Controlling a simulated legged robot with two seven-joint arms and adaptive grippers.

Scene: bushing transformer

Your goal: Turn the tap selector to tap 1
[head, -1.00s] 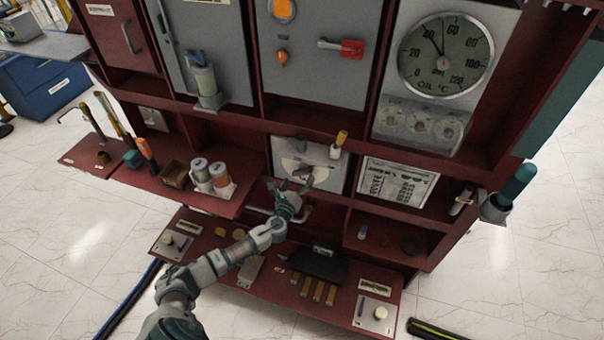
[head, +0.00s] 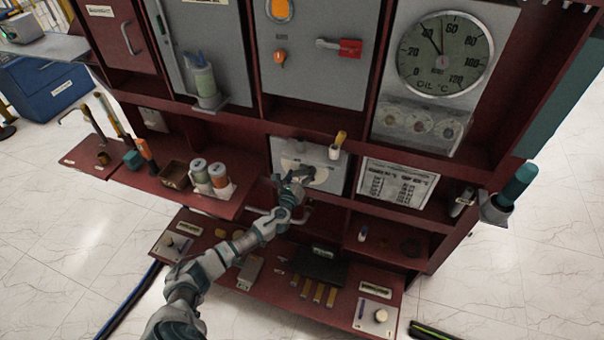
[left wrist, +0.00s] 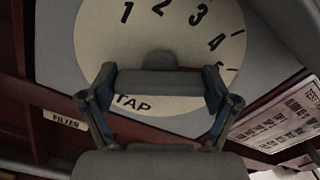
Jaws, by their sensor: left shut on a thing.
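The tap selector is a pale round dial on a grey panel (head: 285,150), low in the middle of the red cabinet. In the left wrist view the dial face (left wrist: 110,62) shows the numbers 1 to 5 and the word TAP. The dark grey selector knob (left wrist: 159,82) sits at the dial's centre, its rounded end up towards the numbers. My left gripper (head: 296,178) is at the knob, and its fingers also show in the left wrist view (left wrist: 160,88), shut on it from both sides. The exact pointer reading is hard to tell. My right gripper is out of view.
A white-and-yellow item (head: 338,146) sits at the panel's upper right. A printed sheet (head: 397,186) lies to the right. Spools (head: 208,177) stand on the left shelf, and a lower ledge (head: 215,243) juts out below my arm.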

